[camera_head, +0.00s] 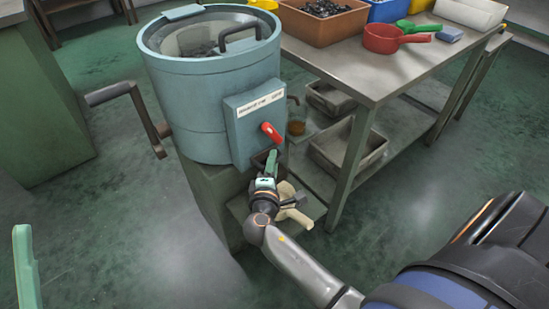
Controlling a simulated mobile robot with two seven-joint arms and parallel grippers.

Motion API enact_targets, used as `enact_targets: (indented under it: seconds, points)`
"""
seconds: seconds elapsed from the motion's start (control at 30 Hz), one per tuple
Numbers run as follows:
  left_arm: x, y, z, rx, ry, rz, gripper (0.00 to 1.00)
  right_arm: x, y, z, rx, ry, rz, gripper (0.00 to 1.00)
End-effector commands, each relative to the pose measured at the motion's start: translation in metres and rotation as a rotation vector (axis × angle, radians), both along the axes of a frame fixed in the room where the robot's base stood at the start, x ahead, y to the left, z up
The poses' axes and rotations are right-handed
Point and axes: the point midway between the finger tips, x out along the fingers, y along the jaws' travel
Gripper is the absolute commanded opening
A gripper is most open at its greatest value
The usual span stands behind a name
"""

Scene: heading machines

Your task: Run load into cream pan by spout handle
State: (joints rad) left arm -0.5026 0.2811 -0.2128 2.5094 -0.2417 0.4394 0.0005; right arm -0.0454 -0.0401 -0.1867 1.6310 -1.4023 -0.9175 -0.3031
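A blue-grey drum machine (205,105) stands left of centre, with a labelled box (256,108) on its front. The red spout handle (271,132) sticks out of that box. A dark opening, apparently the spout, lies just below it, partly hidden by my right gripper (271,162). That gripper's pale green fingertip is below the red handle, seemingly apart from it; its opening does not show. A cream-coloured piece (296,213), likely the cream pan, shows beside my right wrist, mostly hidden. A pale green finger of my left gripper (26,266) shows at the lower left edge.
A crank (130,97) juts from the drum's left side. A metal table (370,75) at the right carries a brown bin (323,22) of dark pieces, a red pan (384,39) and a green scoop (416,27). Grey trays (347,146) sit on its lower shelf. The floor at lower left is clear.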

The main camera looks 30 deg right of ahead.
Motion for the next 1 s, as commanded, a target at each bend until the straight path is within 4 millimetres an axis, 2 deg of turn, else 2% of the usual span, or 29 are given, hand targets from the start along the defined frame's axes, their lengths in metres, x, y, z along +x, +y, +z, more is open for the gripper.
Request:
enact_targets:
  seconds: [0.33,0.53,0.6,1.0]
  points:
    - [0.0,-0.0002,-0.0003,-0.001,0.001,-0.001,0.5,-0.0004,0.0007,0.0,0.0,0.0,0.0,0.27]
    - [-0.0001,-0.0003,-0.0003,-0.001,-0.001,-0.001,0.5,-0.0003,0.0006,0.0,0.0,0.0,0.0,0.04]
    - [-0.0001,-0.0003,-0.0003,-0.001,-0.001,-0.001,0.5,-0.0002,0.0006,-0.0001,0.0,0.0,0.0,0.0]
    - [-0.0002,-0.0003,-0.0001,-0.001,-0.001,-0.001,0.5,-0.0001,0.0003,-0.0001,0.0,0.0,0.0,0.0]
